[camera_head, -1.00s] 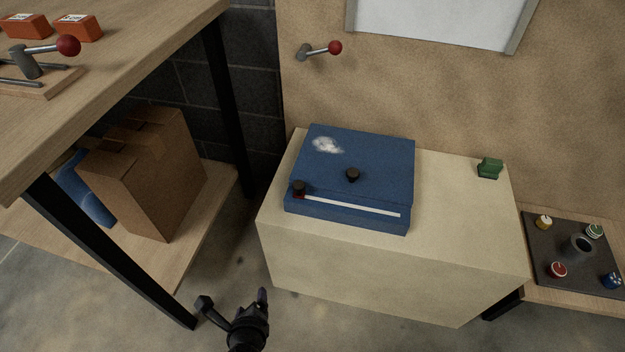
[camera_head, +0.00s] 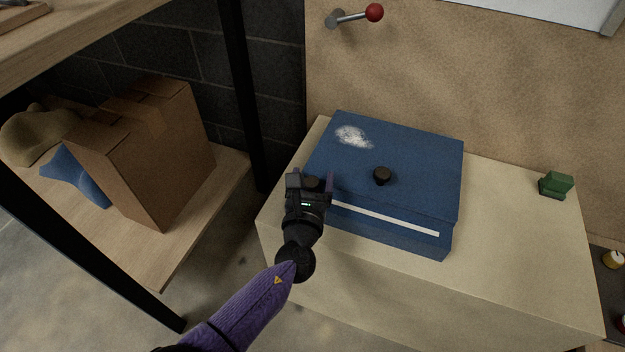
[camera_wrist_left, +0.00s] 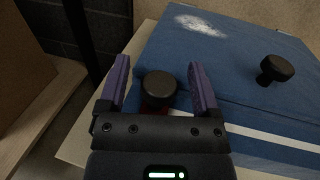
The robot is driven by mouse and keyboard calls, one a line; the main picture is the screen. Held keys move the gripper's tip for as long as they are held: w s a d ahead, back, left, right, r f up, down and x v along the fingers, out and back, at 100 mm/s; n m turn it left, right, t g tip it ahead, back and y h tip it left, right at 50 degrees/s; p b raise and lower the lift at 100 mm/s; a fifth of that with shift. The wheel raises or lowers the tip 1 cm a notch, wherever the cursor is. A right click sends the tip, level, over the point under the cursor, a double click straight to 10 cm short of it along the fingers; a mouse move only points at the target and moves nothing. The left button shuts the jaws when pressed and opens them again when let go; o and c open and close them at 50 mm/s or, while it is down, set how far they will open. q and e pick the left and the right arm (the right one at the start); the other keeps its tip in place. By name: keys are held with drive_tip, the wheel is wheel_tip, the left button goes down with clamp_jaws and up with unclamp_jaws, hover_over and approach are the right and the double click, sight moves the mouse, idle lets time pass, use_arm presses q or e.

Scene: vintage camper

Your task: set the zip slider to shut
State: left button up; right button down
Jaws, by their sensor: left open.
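The blue case (camera_head: 407,155) lies on a cream box, with a white zip track (camera_head: 390,218) along its front face. The dark zip slider knob (camera_wrist_left: 158,87) is at the left end of the track, with a little red under it. In the head view my left gripper (camera_head: 312,180) covers the track's left end and part of the knob. In the left wrist view its two purple fingers (camera_wrist_left: 160,88) are open, one on each side of the slider knob. I cannot tell if they touch it. My right gripper is not in view.
A second dark knob (camera_head: 382,176) stands on the case's top, right of the gripper. A green block (camera_head: 556,185) sits on the cream box (camera_head: 510,235) at the right. A lever with a red ball (camera_head: 373,13) is on the wall. A shelf with a cardboard box (camera_head: 150,150) stands left.

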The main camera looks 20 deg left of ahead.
use_arm(q)
clamp_jaws()
idle(1.4)
